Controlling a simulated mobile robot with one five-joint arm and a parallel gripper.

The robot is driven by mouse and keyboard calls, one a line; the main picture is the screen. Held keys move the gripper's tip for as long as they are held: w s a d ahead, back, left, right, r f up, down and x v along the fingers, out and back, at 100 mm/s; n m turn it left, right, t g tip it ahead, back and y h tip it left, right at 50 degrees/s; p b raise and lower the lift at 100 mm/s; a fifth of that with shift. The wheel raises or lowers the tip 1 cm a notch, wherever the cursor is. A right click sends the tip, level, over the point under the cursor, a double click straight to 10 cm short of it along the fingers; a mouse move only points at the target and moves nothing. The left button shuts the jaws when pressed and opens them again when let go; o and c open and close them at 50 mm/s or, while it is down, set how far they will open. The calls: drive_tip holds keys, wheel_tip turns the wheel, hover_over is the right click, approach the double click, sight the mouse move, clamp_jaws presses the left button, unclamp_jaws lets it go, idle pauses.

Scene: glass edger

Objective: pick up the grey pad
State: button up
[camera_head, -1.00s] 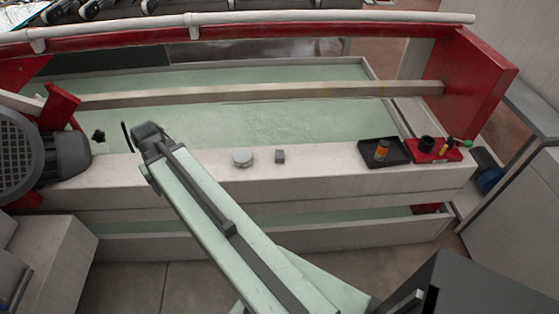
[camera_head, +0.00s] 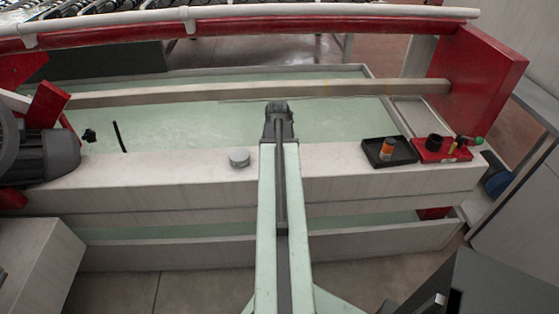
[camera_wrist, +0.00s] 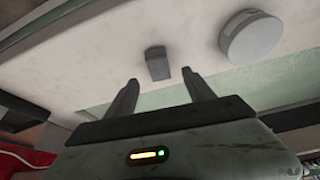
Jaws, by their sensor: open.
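The grey pad (camera_wrist: 157,64) is a small dark grey block on a pale ledge. In the wrist view it lies just beyond my open fingertips, roughly in line with the gap between them. My gripper (camera_wrist: 160,78) is empty and apart from the pad. In the head view my arm stretches straight over the ledge (camera_head: 200,183), its end (camera_head: 278,108) showing over the green basin. The pad is hidden behind my arm there.
A round light grey disc (camera_head: 239,157) sits close by the pad; it also shows in the wrist view (camera_wrist: 250,37). A black tray (camera_head: 372,158) with an orange item (camera_head: 387,147) and a red tray (camera_head: 425,155) stand at right. A beam (camera_head: 220,94) crosses the basin (camera_head: 180,120).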

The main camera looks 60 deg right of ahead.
drive_tip(key=b+x, duration=0.5)
drive_tip(key=shift+s+f, duration=0.1)
drive_tip(key=shift+f, duration=0.1)
drive_tip(key=shift+r, duration=0.15)
drive_tip(key=shift+c, duration=0.3)
clamp_jaws()
drive_tip(key=shift+r+p, duration=0.1)
drive_tip(key=shift+p, duration=0.2)
